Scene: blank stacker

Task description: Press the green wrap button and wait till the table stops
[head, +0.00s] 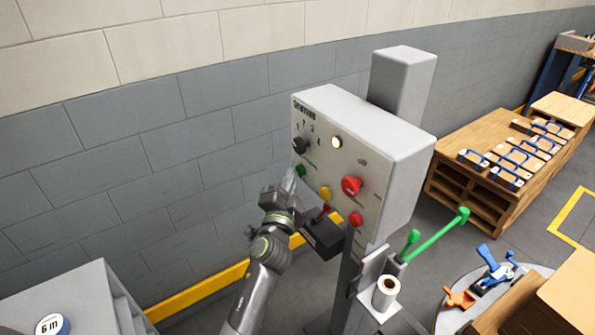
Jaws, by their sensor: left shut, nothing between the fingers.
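The green button (300,171) is on the front face of the grey control box (380,135), at its left side below a black selector knob (300,145). My left gripper (290,181) is shut and empty, with its tips close to the green button. I cannot tell whether they touch it. A round lamp (336,142) on the panel looks pale and lit. The round turntable (450,318) shows in part at the lower right; one frame does not show whether it turns. My right gripper is not in view.
A yellow button (325,192), a large red button (351,186) and a smaller red one (355,219) sit near the green button. A film roll (386,291) stands below right.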

